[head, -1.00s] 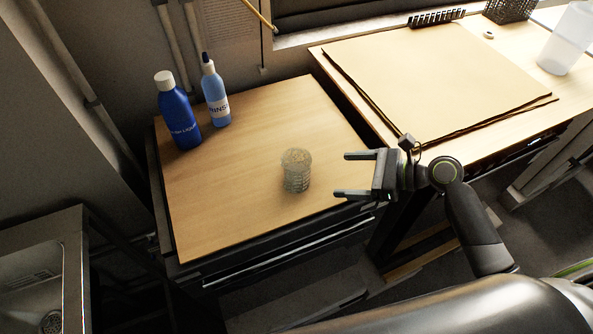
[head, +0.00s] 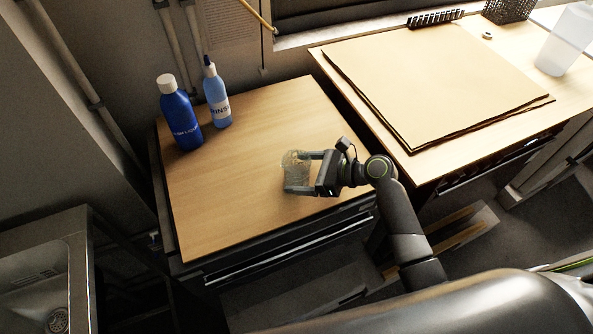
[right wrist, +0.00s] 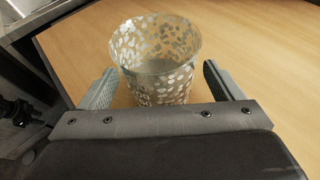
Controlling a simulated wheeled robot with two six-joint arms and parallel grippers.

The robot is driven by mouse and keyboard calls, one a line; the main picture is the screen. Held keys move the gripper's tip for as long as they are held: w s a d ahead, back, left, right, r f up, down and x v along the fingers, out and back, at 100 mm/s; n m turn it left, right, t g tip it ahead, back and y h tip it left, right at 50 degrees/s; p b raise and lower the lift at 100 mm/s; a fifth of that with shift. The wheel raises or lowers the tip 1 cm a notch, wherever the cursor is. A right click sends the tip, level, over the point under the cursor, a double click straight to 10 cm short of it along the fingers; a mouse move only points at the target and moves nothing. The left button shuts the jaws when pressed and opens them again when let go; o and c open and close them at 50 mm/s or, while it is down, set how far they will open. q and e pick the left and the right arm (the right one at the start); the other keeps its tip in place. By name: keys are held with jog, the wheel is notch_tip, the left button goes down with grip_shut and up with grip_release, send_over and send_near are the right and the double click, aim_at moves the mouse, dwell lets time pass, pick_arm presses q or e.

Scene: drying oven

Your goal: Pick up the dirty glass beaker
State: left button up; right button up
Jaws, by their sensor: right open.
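The dirty glass beaker (head: 296,172) stands upright on the small wooden table, near its front right part. It is clear glass with many pale spots, as the right wrist view (right wrist: 156,55) shows. My right gripper (head: 297,172) is open, with its two fingers on either side of the beaker. In the right wrist view the right gripper's fingers (right wrist: 156,85) flank the beaker's near part, with a gap visible on each side. My left gripper is not in view.
A dark blue bottle (head: 180,118) and a light blue rinse bottle (head: 217,97) stand at the table's back left. The small table (head: 240,215) is otherwise clear. A larger desk with brown sheets (head: 440,80) lies to the right. A sink (head: 50,260) is at lower left.

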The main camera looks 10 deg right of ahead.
jog(key=shift+x, duration=0.9)
jog(key=shift+c, duration=0.4)
jog(key=c, duration=1)
jog(key=shift+c, duration=0.7)
jog(key=shift+r, duration=0.1)
